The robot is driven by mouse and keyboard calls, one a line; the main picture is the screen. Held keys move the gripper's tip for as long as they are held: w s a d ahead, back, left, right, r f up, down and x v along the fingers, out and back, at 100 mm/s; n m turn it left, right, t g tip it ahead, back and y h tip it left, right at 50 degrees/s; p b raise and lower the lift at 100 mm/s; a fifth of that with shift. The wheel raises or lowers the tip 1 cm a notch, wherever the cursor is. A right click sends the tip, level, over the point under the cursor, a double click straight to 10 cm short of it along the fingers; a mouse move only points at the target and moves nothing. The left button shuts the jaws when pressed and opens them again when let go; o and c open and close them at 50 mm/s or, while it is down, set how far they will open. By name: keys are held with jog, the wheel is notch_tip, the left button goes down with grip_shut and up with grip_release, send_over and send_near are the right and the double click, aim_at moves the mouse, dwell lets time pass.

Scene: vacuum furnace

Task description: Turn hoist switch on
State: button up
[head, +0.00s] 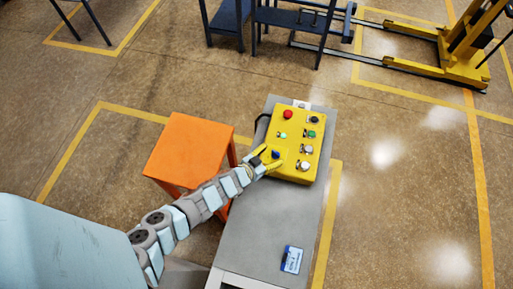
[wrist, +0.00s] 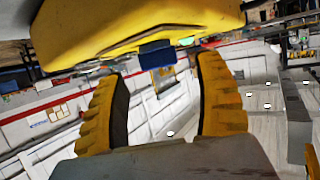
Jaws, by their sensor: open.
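The yellow control box (head: 298,137) sits on a narrow grey bench in the head view. It carries a red button (head: 288,114), a black knob (head: 313,120), green and white buttons, small metal switches and a blue knob (head: 276,154) near its lower left. I cannot read which one is the hoist switch. My gripper (head: 269,161) is at the box's left lower side, close to the blue knob. In the wrist view my gripper (wrist: 162,78) is open and empty, its yellow fingers apart. The blue knob (wrist: 157,53) shows ahead between the fingertips, under the box's yellow body (wrist: 130,25).
An orange stool (head: 188,148) stands left of the grey bench (head: 262,215), close to my arm. A blue-and-white card (head: 291,259) lies on the bench's near end. A yellow lift (head: 462,50) and dark tables stand at the back. The floor to the right is clear.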

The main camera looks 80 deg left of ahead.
jog(key=v, duration=0.9)
dwell(0.8)
